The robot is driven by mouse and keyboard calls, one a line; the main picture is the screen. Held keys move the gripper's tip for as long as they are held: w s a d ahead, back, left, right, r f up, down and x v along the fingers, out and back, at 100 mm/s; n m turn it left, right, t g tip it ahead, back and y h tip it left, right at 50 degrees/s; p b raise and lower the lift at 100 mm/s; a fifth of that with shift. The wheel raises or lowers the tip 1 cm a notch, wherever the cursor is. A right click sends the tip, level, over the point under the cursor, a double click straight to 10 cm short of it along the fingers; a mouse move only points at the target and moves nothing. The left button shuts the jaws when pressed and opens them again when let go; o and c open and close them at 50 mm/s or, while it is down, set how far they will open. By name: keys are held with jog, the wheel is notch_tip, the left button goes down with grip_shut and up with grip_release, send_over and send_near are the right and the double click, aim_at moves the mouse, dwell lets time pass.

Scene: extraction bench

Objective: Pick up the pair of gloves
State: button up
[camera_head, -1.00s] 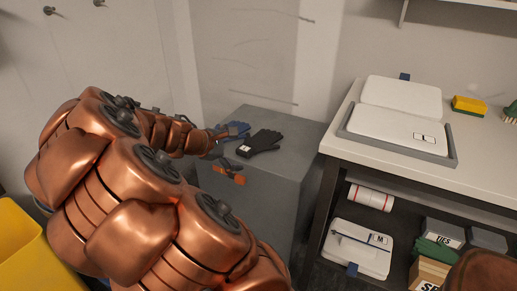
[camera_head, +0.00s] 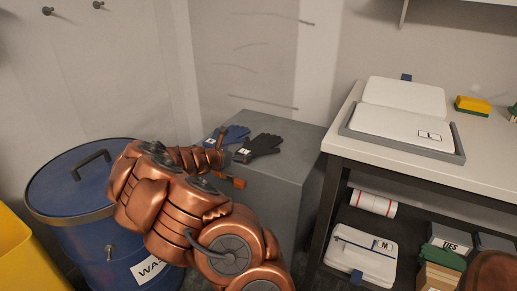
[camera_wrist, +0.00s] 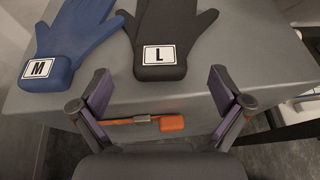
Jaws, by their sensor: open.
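Two gloves lie side by side on a grey cabinet (camera_head: 285,141). The blue glove (camera_head: 237,133) has a tag marked M, and it also shows in the wrist view (camera_wrist: 75,35). The black glove (camera_head: 262,146), to its right, has a tag marked L, and it also shows in the wrist view (camera_wrist: 165,30). My gripper (camera_wrist: 160,92) is open and empty. Its two purple-padded fingers are in front of the cuff ends, nearer the black glove, with a gap left. In the head view my copper arm partly hides the gripper.
An orange-and-grey latch (camera_wrist: 171,122) is on the cabinet front. A blue waste drum (camera_head: 75,195) stands left, beside a yellow bin (camera_head: 22,262). On the right, a bench (camera_head: 480,165) holds a white case (camera_head: 400,128) and a sponge (camera_head: 472,105), with a stocked lower shelf.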

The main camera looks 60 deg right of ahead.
aim_at(242, 153)
jog(key=shift+f+b+x, duration=0.25)
jog(key=shift+b+x, duration=0.5)
jog(key=shift+x, duration=1.55)
jog(key=shift+d+f, duration=0.2)
jog(key=shift+d, duration=0.25)
jog(key=shift+c, duration=0.4)
jog(key=c, duration=1.1)
